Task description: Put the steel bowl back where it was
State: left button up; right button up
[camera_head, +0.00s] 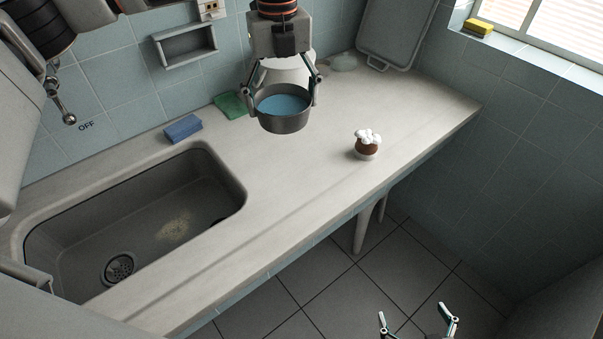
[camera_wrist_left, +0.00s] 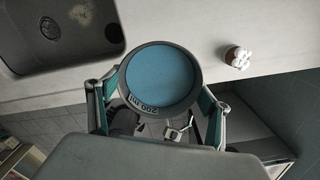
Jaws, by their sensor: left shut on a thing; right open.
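The steel bowl (camera_head: 285,121) is a round grey metal vessel with a blue inside or filling; I cannot tell which. My left gripper (camera_head: 284,106) is shut on it, one finger on each side, and holds it upright. It appears to be above the counter. In the left wrist view the bowl (camera_wrist_left: 160,80) sits between the fingers of my left gripper (camera_wrist_left: 160,108), and "200 ml" shows on its side. My right gripper (camera_head: 418,320) is open and empty at the bottom of the head view, over the floor.
The counter (camera_head: 300,180) has free room around a brown cupcake with white topping (camera_head: 367,145). A sink (camera_head: 160,215) is at the left. A blue sponge (camera_head: 183,128) and a green cloth (camera_head: 230,105) lie at the back. A grey tray (camera_head: 395,35) leans on the wall.

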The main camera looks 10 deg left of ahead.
pick_arm(q)
jog(key=shift+w+d, duration=0.15)
jog(key=shift+d, duration=0.05)
jog(key=shift+d+f, duration=0.1)
jog(key=shift+f, duration=0.15)
notch_tip(320, 180, down, 19)
jog(key=shift+f+p, duration=0.15)
jog(key=shift+p, duration=0.15)
jog(key=shift+f, duration=0.1)
jog(key=o, duration=1.4)
jog(key=shift+f, duration=0.1)
jog(key=shift+c, duration=0.2)
notch_tip(320, 180, up, 12)
jog(key=shift+r+b, duration=0.2)
jog(key=shift+b, duration=0.15)
